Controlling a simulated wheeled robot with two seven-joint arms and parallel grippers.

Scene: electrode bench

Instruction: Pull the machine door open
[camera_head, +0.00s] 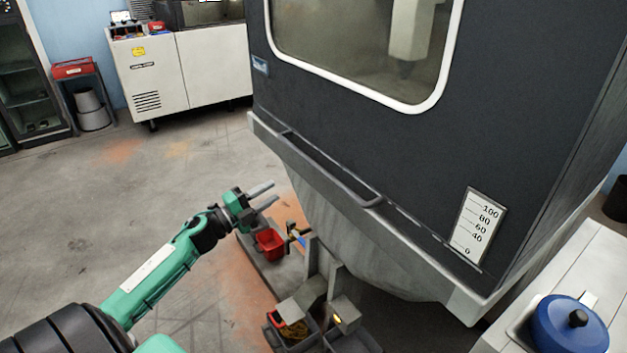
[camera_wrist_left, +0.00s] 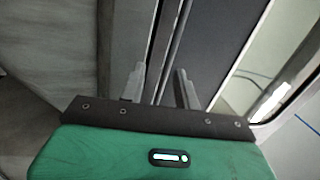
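The machine door (camera_head: 400,135) is a dark panel with a white-framed window, and it looks shut. Its long dark bar handle (camera_head: 330,172) runs along the lower edge. My left gripper (camera_head: 274,191) is open and empty, left of the handle and apart from it in the head view. In the left wrist view, the handle (camera_wrist_left: 172,50) runs lengthwise and lines up with the gap between the two open fingers (camera_wrist_left: 160,75). How far the handle lies beyond the fingertips is hard to tell. My right gripper is not in view.
Below the machine stand a red bin (camera_head: 269,244) and grey bins (camera_head: 290,332) with small parts. A blue lidded pot (camera_head: 570,325) is on a white surface at lower right. A white cabinet (camera_head: 185,70) stands at the back. The floor at left is clear.

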